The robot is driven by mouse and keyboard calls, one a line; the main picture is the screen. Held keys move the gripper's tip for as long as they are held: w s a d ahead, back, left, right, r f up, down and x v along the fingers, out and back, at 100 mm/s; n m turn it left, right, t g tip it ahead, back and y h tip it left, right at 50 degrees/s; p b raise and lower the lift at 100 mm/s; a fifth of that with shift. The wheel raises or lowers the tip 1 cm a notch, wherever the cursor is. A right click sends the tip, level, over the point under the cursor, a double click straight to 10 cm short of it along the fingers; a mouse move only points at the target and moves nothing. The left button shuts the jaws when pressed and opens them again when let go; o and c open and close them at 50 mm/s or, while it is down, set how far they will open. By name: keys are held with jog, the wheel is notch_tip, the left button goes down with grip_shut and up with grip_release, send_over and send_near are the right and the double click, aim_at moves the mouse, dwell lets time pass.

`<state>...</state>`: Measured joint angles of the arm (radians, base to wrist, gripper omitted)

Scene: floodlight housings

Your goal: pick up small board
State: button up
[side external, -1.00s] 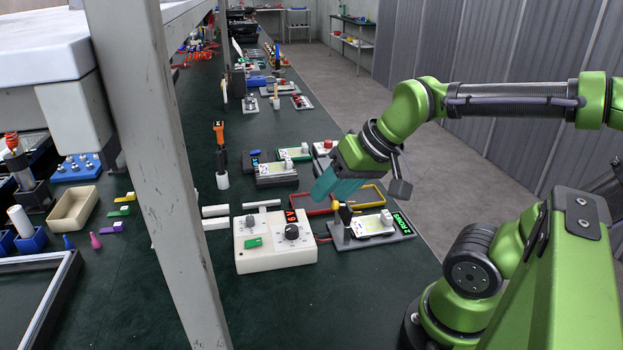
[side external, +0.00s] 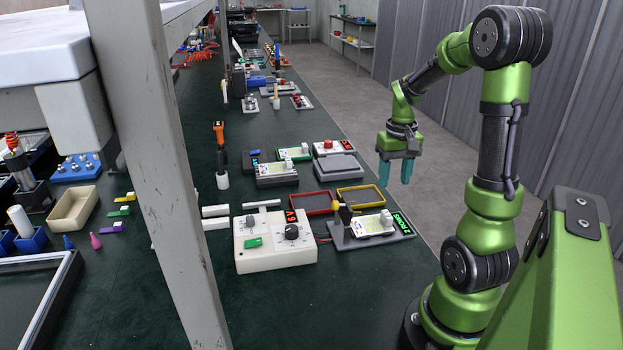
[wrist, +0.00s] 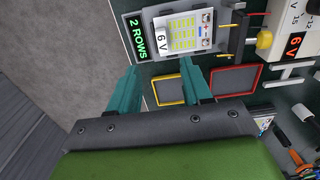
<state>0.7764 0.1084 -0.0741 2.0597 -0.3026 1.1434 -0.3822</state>
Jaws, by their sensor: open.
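A small white board (side external: 366,229) with rows of yellowish squares lies on a dark grey fixture (side external: 345,241) near the table's right edge. The board also shows in the wrist view (wrist: 178,38), where the fixture's green display reads "2 ROWS" and a white block marked 6 V sits on the board. Other boards, one on a dark base (side external: 276,171) and one with green edging (side external: 292,153), lie farther back; I cannot tell which one is meant. My gripper (side external: 396,180) is open and empty, teal fingers pointing down, raised beyond the table's right edge, apart from every board.
A red-rimmed tray (side external: 311,212) and a yellow-rimmed tray (side external: 361,205) lie empty behind the fixture. A white control box (side external: 272,257) with a dial stands left of it. A grey closed box (side external: 338,168) lies farther back. The table's front middle is clear.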

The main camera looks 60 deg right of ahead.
aim_at(387, 214)
jog(key=f, duration=1)
jog(key=shift+w+f, duration=0.25)
jog(key=shift+f, duration=0.1)
jog(key=shift+c, duration=0.3)
grip_shut()
